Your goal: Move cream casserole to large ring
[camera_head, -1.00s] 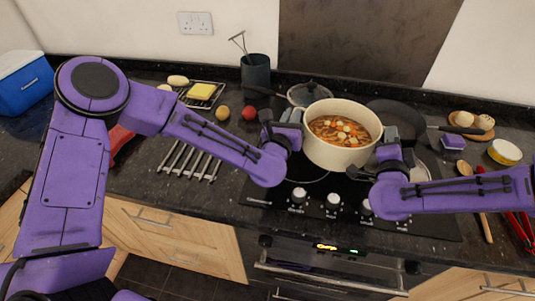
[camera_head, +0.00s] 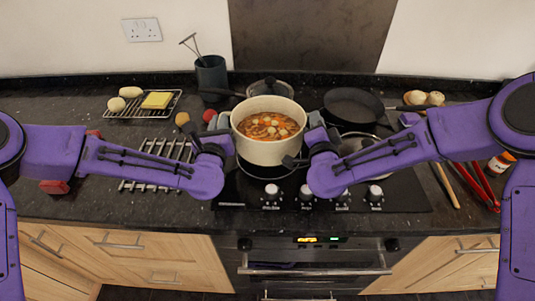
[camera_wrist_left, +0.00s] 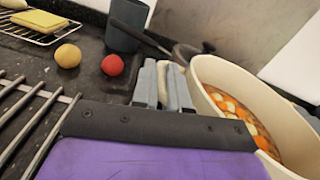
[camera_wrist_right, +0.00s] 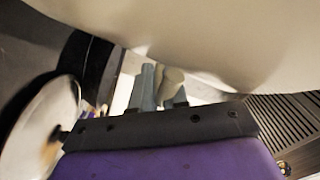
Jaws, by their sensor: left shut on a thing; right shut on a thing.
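The cream casserole (camera_head: 262,152), full of orange soup with vegetable pieces, is upright over the front left of the black hob. A dark ring (camera_head: 265,172) shows partly beneath it; I cannot tell whether the base touches the glass. My left gripper (camera_head: 226,122) is shut on its left handle, mostly hidden by the fingers. In the left wrist view those fingers (camera_wrist_left: 165,85) are beside the cream wall. My right gripper (camera_head: 315,122) is shut on the right handle. In the right wrist view its fingers (camera_wrist_right: 160,88) grip the handle below the pale wall.
A lidded pan (camera_head: 270,87) stands behind the casserole, and a black frying pan (camera_head: 353,107) at back right. A round shiny item (camera_head: 358,148) is at the hob's right. A metal rack (camera_head: 160,160), a red ball-like item (camera_head: 209,115) and a dark utensil pot (camera_head: 211,77) lie left.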

